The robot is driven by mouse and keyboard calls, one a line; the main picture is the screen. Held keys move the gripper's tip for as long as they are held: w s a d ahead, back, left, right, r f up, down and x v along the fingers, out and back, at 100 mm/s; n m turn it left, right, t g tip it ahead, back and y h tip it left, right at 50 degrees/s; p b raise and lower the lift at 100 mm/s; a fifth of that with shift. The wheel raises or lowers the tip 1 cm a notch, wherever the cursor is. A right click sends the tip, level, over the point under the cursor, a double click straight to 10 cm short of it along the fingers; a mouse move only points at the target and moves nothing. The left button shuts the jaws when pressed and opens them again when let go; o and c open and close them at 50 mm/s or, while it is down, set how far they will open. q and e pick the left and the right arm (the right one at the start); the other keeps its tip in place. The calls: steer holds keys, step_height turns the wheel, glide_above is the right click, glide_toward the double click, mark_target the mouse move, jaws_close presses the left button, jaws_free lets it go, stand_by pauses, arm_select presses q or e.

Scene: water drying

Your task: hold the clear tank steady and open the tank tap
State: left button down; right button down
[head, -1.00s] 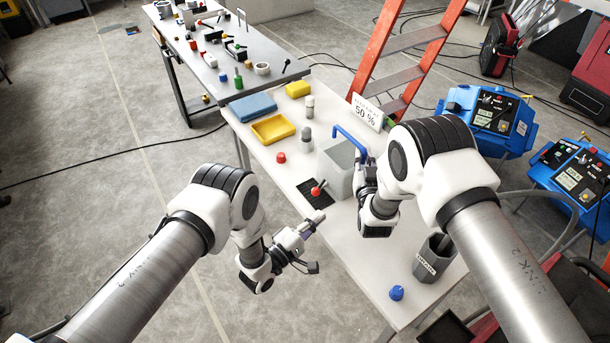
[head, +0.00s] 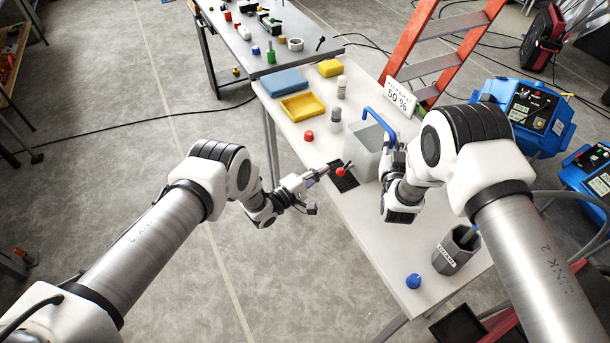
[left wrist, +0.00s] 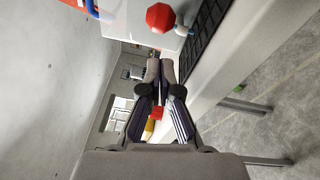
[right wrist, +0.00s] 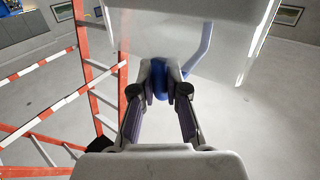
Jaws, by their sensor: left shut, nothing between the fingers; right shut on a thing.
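The clear tank (head: 360,158) stands upright on the white table, with a blue handle (head: 377,122) on its side. My right gripper (head: 390,158) is shut on the handle; the right wrist view shows the blue handle (right wrist: 159,84) between its fingertips, below the clear tank wall (right wrist: 185,28). The tank tap with its red knob (head: 340,171) sits at the tank's near side, over a black grate (head: 345,182). My left gripper (head: 324,170) is shut and empty, just left of the knob. In the left wrist view the red knob (left wrist: 160,17) is beyond the fingertips (left wrist: 162,66), apart from them.
The white table (head: 310,152) also holds a yellow tray (head: 302,107), a blue block (head: 284,82), a red cap (head: 309,136), grey-white bottles (head: 335,121), a dark grey holder (head: 457,250) and a blue knob (head: 413,281). A 50 % sign (head: 399,96) stands behind the tank.

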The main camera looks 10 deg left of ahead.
mark_target(345, 167)
arm_select(q)
steer(key=shift+s+d+r, duration=0.15)
steer(key=shift+s+d, duration=0.1)
steer(key=shift+d, duration=0.25)
steer(key=shift+s+d+r, duration=0.1)
steer(key=shift+s+d, duration=0.15)
steer(key=shift+d, duration=0.2)
steer(key=shift+s+d+r, duration=0.1)
steer(key=shift+s+d, duration=0.6)
steer(key=shift+d, duration=0.35)
arm_select(e)
steer(key=shift+a, duration=0.1)
